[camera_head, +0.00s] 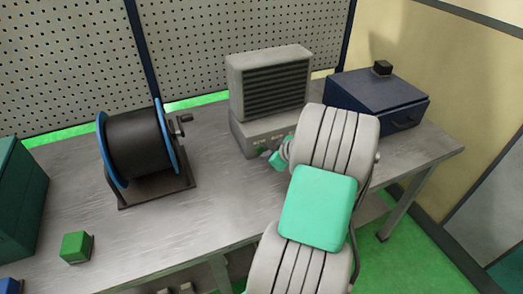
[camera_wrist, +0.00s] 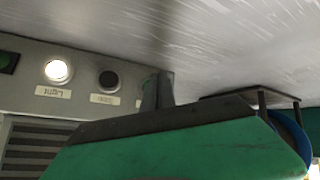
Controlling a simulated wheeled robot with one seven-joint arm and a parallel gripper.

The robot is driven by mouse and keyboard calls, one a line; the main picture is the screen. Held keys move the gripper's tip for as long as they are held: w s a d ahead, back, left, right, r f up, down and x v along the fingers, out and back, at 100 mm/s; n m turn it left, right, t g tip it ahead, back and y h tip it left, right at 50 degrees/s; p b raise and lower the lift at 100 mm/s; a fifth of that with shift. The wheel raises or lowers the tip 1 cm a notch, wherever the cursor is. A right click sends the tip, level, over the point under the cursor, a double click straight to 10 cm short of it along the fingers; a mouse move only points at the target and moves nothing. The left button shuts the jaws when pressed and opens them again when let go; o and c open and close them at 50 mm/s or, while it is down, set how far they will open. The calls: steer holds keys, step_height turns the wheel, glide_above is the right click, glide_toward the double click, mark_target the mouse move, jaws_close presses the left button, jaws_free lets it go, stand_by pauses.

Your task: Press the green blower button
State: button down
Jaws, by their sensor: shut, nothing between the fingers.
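The grey blower unit (camera_head: 268,85) with a slatted front stands at the back of the bench, on a control base (camera_head: 245,138). My gripper (camera_wrist: 156,92) is shut and empty. Its tip stands in front of the panel, to the right of the black button, partly covering another label. I cannot tell whether it touches the panel. In the head view my gripper (camera_head: 268,155) is at the base's front.
A black spool with blue rims (camera_head: 137,145) stands left on the bench. A green cube (camera_head: 76,247) lies nearer the front. A dark blue box (camera_head: 375,100) with a small black block (camera_head: 382,68) stands right. Bare bench (camera_head: 220,205) lies between spool and arm.

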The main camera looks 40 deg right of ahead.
stand_by(0.8)
steer(key=shift+w+d+f+b, duration=0.1)
steer(key=shift+w+d+b, duration=0.05)
steer(key=shift+w+b, duration=0.3)
steer(key=shift+w+d+b, duration=0.1)
steer(key=shift+w+b, duration=0.2)
steer(key=shift+w, duration=0.05)
stand_by(0.4)
steer(key=shift+s+a, duration=0.25)
steer(key=shift+s, duration=0.5)
steer(key=shift+s+a+b, duration=0.15)
steer(key=shift+s+a, duration=0.1)
steer(key=shift+s, duration=0.55)
steer(key=shift+s+a+b, duration=0.1)
steer(key=shift+s+a, duration=0.1)
steer(key=shift+s, duration=0.65)
steer(key=shift+s+a+b, duration=0.15)
steer(key=shift+s+a, duration=0.1)
steer(key=shift+s, duration=0.55)
